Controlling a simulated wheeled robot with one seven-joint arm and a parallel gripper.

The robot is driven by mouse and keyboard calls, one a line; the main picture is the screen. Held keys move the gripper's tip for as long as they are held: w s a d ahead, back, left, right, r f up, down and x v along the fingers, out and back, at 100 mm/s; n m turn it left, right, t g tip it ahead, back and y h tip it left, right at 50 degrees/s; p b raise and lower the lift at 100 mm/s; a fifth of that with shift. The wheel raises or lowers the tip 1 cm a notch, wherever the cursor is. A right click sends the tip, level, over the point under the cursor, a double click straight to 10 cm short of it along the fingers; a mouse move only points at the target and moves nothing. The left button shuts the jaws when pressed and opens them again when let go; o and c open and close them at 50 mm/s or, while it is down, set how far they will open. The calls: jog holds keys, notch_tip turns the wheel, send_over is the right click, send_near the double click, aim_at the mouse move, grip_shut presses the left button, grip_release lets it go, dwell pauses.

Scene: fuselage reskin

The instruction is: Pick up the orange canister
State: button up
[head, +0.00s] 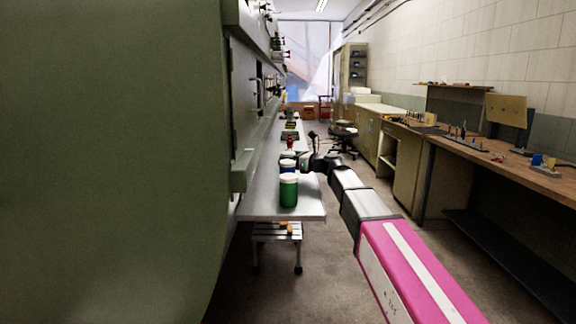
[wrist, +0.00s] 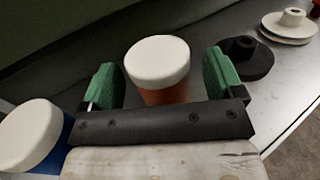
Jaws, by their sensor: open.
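The orange canister (wrist: 165,95) with a white lid stands between the two green fingers of my gripper (wrist: 162,72) in the wrist view. The fingers are open, one on each side of it, with visible gaps between them and the canister. Its lower part is hidden behind the dark palm bar. In the head view my gripper (head: 303,160) is small and reaches over the grey bench from the right, behind the blue canister; I cannot clearly make out the orange canister there.
A blue canister (wrist: 66,135) with a white lid stands just left of my gripper. A black flanged part (wrist: 247,58) and a pale one (wrist: 290,26) lie to the right. A green canister (head: 289,190) stands near the end of the bench (head: 262,210). A green fuselage wall (head: 110,150) borders the left.

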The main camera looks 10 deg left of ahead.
jog(key=shift+w+a, duration=0.1)
jog(key=shift+a, duration=0.2)
jog(key=c, duration=1)
jog(key=shift+r, duration=0.1)
jog(key=shift+c, duration=0.2)
